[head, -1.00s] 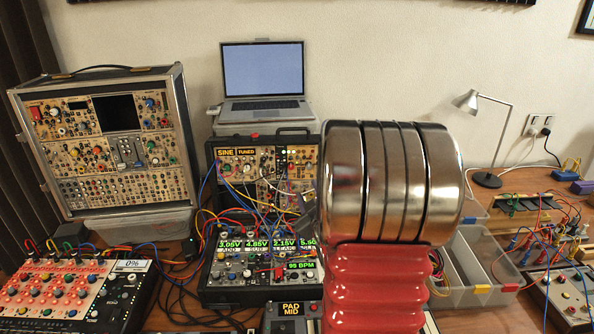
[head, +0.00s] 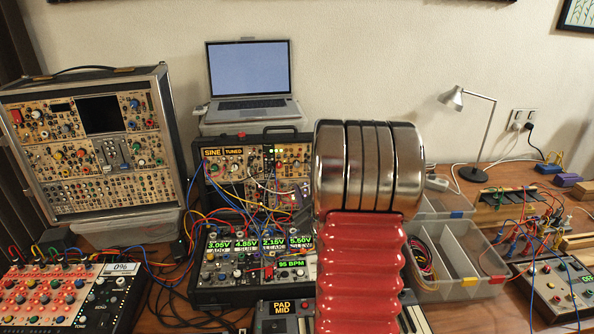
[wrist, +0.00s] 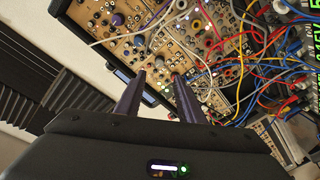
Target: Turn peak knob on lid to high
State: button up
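The lid (head: 222,170) of the middle synth case stands upright behind its base, with tan panels, small knobs and "SINE" and "TUNED" displays. In the wrist view the lid's tan panel (wrist: 122,48) fills the upper middle, tilted, with several knobs and patch cables. I cannot read the knob labels, so I cannot tell which is the peak knob. My gripper (wrist: 158,74) points at the panel with two dark purple fingers. Their tips are apart with nothing visible held between them. Contact with any knob cannot be told. In the head view my arm hides the gripper.
Coloured cables hang between the lid and the case base (head: 215,297), which has green voltage displays. A laptop (head: 252,85) stands behind. A larger synth case (head: 90,150) is at left, a red-panelled unit (head: 60,290) front left, and grey bins (head: 455,262) at right.

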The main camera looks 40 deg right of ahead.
aim_at(297, 166)
jog(key=x, duration=1)
jog(key=shift+w+d, duration=0.15)
jog(key=shift+w, duration=0.15)
